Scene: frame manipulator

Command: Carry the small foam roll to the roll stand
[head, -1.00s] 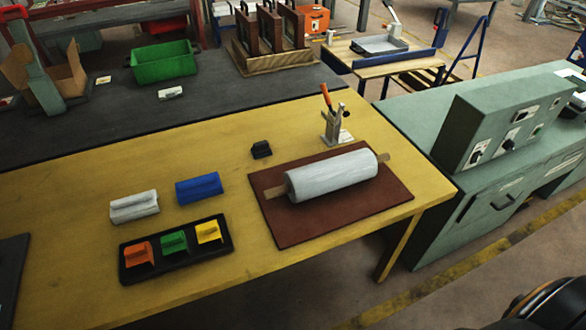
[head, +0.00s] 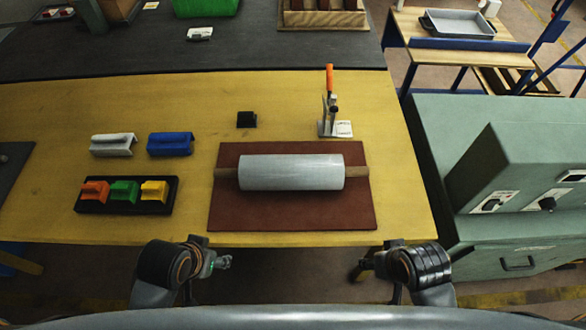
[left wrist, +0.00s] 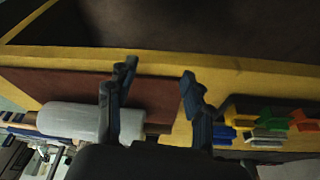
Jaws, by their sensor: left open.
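A pale grey-white roll (head: 290,172) with wooden ends lies level on a red-brown mat (head: 290,215); I cannot tell whether it is the small foam roll. It also shows in the left wrist view (left wrist: 72,121), partly behind one finger. I cannot make out a roll stand for certain. My left gripper (head: 222,262) is at the table's front edge, below and left of the roll; in the left wrist view (left wrist: 158,82) its fingers are apart with nothing held. My right gripper (head: 362,268) is in front of the table edge, below and right of the roll; its fingers are too small to read.
A white channel block (head: 113,145), a blue one (head: 170,144) and a black tray (head: 127,207) with orange, green and yellow pieces stand left. A toggle clamp (head: 331,115) and small black block (head: 246,119) stand behind the mat. A green cabinet (head: 520,190) is right.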

